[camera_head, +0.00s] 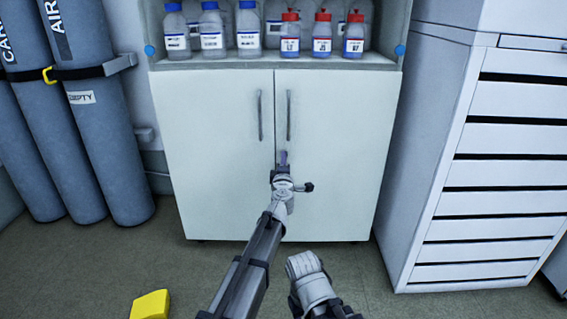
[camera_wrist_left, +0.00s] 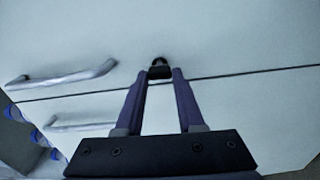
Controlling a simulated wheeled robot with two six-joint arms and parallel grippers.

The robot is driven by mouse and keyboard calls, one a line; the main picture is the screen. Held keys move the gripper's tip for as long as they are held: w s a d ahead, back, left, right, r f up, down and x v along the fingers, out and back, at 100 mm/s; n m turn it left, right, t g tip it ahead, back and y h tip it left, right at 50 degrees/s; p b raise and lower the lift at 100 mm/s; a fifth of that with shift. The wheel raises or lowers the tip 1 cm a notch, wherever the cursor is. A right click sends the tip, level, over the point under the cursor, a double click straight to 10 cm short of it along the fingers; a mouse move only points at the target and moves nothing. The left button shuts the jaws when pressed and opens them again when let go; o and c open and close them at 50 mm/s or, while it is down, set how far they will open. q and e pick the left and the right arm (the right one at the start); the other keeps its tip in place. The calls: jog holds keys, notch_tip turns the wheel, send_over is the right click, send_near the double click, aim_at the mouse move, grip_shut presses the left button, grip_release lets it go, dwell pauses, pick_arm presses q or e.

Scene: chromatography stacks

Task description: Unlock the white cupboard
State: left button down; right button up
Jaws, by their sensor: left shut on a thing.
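The white cupboard (camera_head: 210,170) stands straight ahead with both doors closed and two vertical bar handles near the middle seam. It fills most of the left wrist view (camera_wrist_left: 230,40). My left gripper (camera_head: 283,158) is at the seam just below the handles. In the left wrist view its two purple fingers (camera_wrist_left: 160,75) are shut on a small dark piece (camera_wrist_left: 160,68), which looks like the key, at the door face beside the seam. The lock itself is hidden behind it. My right gripper is not in view.
Blue-capped bottles (camera_head: 212,30) and red-capped bottles (camera_head: 322,35) stand on the open shelf above the doors. Gas cylinders (camera_head: 105,120) are strapped at the left. A white drawer unit (camera_head: 490,170) stands at the right. A yellow object (camera_head: 150,305) lies on the floor.

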pick_arm(q)
jog(key=shift+n, duration=0.4)
jog(key=c, duration=0.5)
grip_release()
jog(key=s, duration=0.7)
jog(key=shift+s, duration=0.4)
